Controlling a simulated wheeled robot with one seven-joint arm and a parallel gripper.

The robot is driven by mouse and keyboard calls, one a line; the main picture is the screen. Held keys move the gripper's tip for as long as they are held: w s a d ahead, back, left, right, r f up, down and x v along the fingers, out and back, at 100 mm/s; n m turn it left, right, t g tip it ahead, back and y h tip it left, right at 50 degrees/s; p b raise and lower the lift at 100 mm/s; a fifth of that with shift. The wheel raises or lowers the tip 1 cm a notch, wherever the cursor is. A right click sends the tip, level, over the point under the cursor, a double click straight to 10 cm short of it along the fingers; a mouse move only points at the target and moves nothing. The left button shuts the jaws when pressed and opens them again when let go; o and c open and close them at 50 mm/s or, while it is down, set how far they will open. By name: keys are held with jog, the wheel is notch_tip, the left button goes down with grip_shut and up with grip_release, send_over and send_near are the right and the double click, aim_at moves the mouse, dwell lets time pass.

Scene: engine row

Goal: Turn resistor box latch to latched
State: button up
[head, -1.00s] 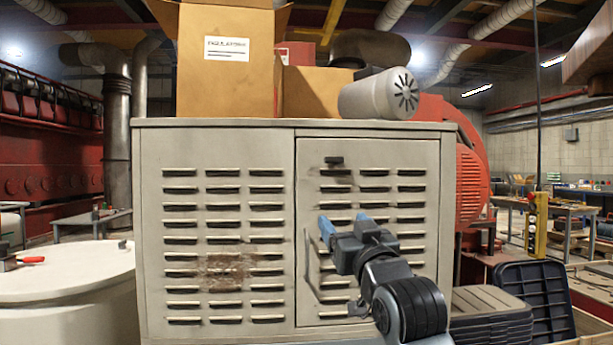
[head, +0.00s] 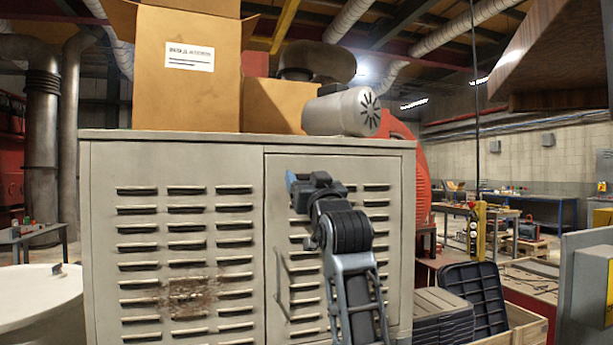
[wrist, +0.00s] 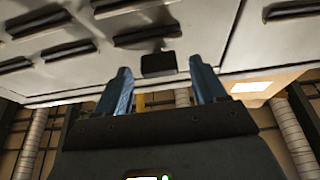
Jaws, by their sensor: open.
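The resistor box (head: 175,160) is a grey louvred cabinet in the head view, with its door (head: 390,200) on the right side. The latch (wrist: 158,64) is a small black block high on the door, seen in the wrist view. In the head view my arm and gripper hide it. My gripper (head: 291,181) is at the upper left of the door. In the wrist view its two blue fingers (wrist: 160,75) are open and spread to either side of the latch. The gap between fingers and latch is hard to judge. I cannot tell whether the fingertips touch the door.
Cardboard boxes (head: 190,90) and a grey cylinder motor (head: 340,112) stand on top of the cabinet. A thin bar handle (head: 282,285) runs down the door's left side. A white drum (head: 35,300) is at lower left. Black crates (head: 475,295) are at right.

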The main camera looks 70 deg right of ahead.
jog(key=shift+w+d+r, duration=0.15)
jog(key=shift+w+d, duration=0.05)
jog(key=c, duration=1.1)
jog(key=shift+o, duration=0.2)
